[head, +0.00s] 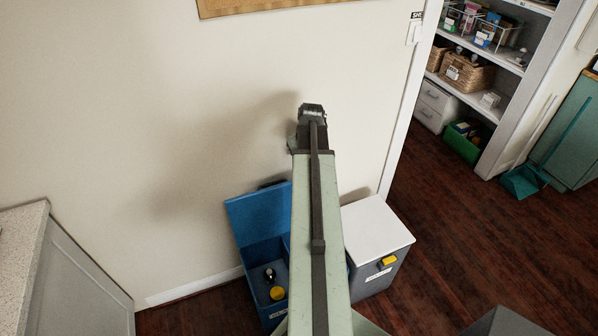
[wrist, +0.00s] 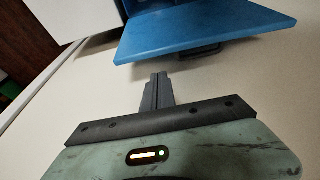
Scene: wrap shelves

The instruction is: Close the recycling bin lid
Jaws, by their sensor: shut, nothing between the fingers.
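The blue recycling bin (head: 256,256) stands on the floor against the wall, partly hidden behind my arm in the head view. Its blue lid (head: 258,212) is open and tilted up toward the wall. In the wrist view the lid (wrist: 200,28) spans the top, with a dark handle on its edge. My gripper (wrist: 158,88) is shut and empty, with a visible gap between its fingers and the lid. In the head view my arm reaches up past the bin, its end in front of the wall above the lid.
A grey bin with a closed white lid (head: 377,229) and yellow latch stands just right of the blue bin. A dark bottle and a yellow item (head: 277,293) lie inside the blue bin. A counter (head: 60,270) is at left; open floor (head: 470,240) lies right.

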